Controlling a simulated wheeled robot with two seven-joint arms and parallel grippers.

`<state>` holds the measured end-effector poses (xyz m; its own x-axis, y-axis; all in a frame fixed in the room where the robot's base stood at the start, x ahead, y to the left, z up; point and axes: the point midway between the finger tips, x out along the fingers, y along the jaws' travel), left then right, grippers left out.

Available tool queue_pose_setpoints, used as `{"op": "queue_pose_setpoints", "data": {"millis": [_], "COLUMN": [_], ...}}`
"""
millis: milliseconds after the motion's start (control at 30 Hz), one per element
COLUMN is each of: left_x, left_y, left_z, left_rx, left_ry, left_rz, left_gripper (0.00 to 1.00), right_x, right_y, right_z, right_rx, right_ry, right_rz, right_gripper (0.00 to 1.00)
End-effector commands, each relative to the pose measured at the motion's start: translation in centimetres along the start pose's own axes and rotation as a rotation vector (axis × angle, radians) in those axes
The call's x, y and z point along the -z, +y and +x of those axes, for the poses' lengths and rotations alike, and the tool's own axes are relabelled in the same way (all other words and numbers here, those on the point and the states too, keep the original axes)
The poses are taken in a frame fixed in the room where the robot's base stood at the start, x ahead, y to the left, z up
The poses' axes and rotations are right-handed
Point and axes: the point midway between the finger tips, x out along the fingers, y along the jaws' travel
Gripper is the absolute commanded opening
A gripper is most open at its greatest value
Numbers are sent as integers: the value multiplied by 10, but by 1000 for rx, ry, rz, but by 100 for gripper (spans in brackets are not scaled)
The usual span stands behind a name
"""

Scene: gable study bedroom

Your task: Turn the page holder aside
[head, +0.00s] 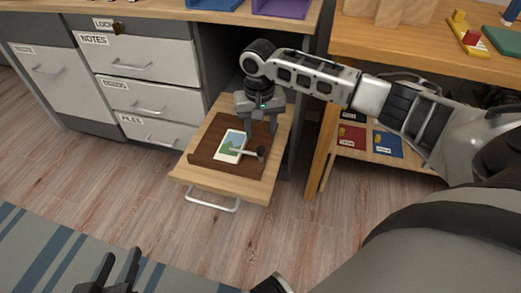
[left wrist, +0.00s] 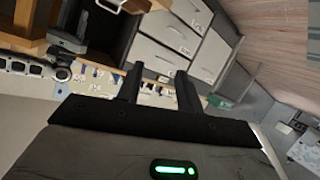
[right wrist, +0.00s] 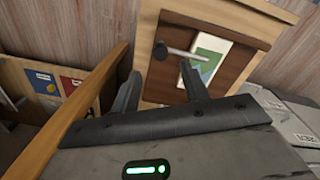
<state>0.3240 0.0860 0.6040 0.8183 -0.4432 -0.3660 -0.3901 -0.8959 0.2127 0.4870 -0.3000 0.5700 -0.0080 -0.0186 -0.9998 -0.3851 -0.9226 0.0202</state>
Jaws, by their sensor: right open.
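The page holder (head: 249,150) is a light bar with a dark knob, lying over a picture card (head: 229,146) on a dark brown board (head: 208,157). The board rests on a pulled-out wooden shelf (head: 187,172). The right wrist view shows the page holder (right wrist: 183,53) with its dark knob just beyond the fingertips. My right gripper (head: 260,130) is open above the board, close to the knob, with nothing between its fingers; it also shows in the right wrist view (right wrist: 160,73). My left gripper (head: 119,256) is open and empty, low over the floor, away from the board.
White drawers (head: 150,60) labelled notes and files stand left of the shelf. A wooden table (head: 400,45) stands at the right, with red and blue folders (head: 387,143) on its lower shelf. The floor in front is clear, with a striped rug (head: 60,250) at lower left.

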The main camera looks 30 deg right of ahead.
Motion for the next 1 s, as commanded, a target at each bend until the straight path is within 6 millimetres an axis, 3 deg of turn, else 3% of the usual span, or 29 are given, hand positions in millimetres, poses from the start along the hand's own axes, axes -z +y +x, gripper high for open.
{"op": "queue_pose_setpoints", "data": {"millis": [33,100,300,500,767,933,1000], "left_x": [-2,1,6,10,18,17,17], "left_y": [1,3,8,10,11,11,11], "left_z": [0,-1,0,0,0,0,0], "left_rx": [-8,-17,-44,-61,-63,-63,-63], "left_ry": [23,49,91,109,127,126,125], "left_rz": [2,0,-44,-69,-70,-70,-70], "left_gripper": [36,36,36,36,36,36,36], "right_x": [0,0,0,0,0,0,0], "right_y": [0,0,-1,-1,-1,-1,0], "right_z": [17,31,60,71,72,71,71], "right_rx": [-2,-1,1,0,1,1,1], "right_ry": [-2,-1,0,0,1,1,1], "right_rz": [-1,-1,-2,-2,-2,-2,-2], "right_gripper": [45,45,45,45,45,3,0]}}
